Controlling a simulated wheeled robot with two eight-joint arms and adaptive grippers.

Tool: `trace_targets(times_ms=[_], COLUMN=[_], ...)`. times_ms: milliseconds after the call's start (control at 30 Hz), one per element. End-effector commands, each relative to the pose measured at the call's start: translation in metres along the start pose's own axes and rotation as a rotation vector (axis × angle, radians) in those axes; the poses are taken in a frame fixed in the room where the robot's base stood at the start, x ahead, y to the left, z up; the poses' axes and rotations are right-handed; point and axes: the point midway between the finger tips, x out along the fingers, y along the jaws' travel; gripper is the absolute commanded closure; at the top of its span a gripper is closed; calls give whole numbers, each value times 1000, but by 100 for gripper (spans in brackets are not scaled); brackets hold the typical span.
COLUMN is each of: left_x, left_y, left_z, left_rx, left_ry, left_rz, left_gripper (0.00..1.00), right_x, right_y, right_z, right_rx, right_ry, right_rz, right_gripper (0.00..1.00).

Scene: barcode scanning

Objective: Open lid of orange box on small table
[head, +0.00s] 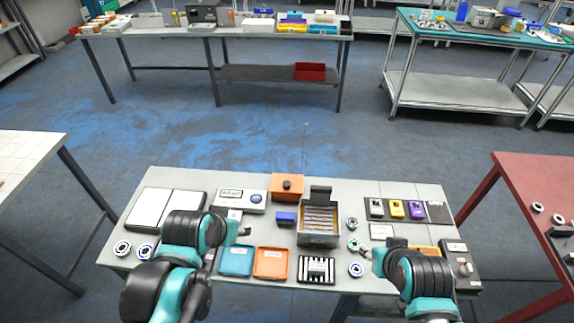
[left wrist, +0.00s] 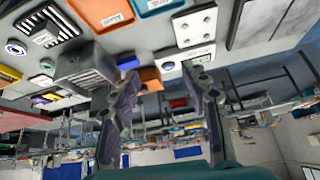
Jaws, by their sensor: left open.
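The orange box (head: 287,187) stands at the back middle of the small table (head: 330,184), with its lid down and a dark knob on top. In the left wrist view, which is upside down, the orange box (left wrist: 150,74) is small and partly hidden by a finger. My left gripper (head: 244,231) is open and empty, in front and to the left of the box, apart from it. Its two spread fingers show in the left wrist view (left wrist: 163,75). My right gripper (head: 368,247) is over the table's right half, away from the box; its jaw opening is unclear.
A small blue box (head: 286,218) sits just in front of the orange box. An open grey container (head: 318,238) with a raised lid stands to its right, and a white device (head: 241,199) to its left. Blue (head: 236,260) and orange trays (head: 271,263) lie at the front.

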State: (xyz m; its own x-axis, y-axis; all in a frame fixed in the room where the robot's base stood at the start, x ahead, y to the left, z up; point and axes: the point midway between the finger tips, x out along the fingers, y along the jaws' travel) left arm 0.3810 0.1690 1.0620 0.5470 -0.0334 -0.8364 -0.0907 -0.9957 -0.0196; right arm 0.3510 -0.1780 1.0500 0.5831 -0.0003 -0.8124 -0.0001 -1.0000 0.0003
Motion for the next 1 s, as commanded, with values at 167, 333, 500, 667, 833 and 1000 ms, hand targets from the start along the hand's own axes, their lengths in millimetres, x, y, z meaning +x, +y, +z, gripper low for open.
trace_targets(times_ms=[167,333,500,667,833,1000], left_x=[16,53,101,139,159,178], left_y=[13,28,45,56,62,68], left_z=[-67,-118,-154,-171,-175,-170], left_rx=[151,304,451,550,596,601], left_ry=[-63,-114,-150,-165,-171,-171], left_rz=[72,155,243,305,336,339], left_gripper=[54,54,54,54,54,54], right_x=[-11,-19,-26,-31,-32,-26], right_y=[0,0,0,0,0,0], right_z=[-8,-14,-19,-22,-23,-19], right_rx=[0,0,0,0,0,0], right_ry=[0,0,0,0,0,0], right_rz=[0,0,0,0,0,0], right_gripper=[60,60,60,60,60,60])
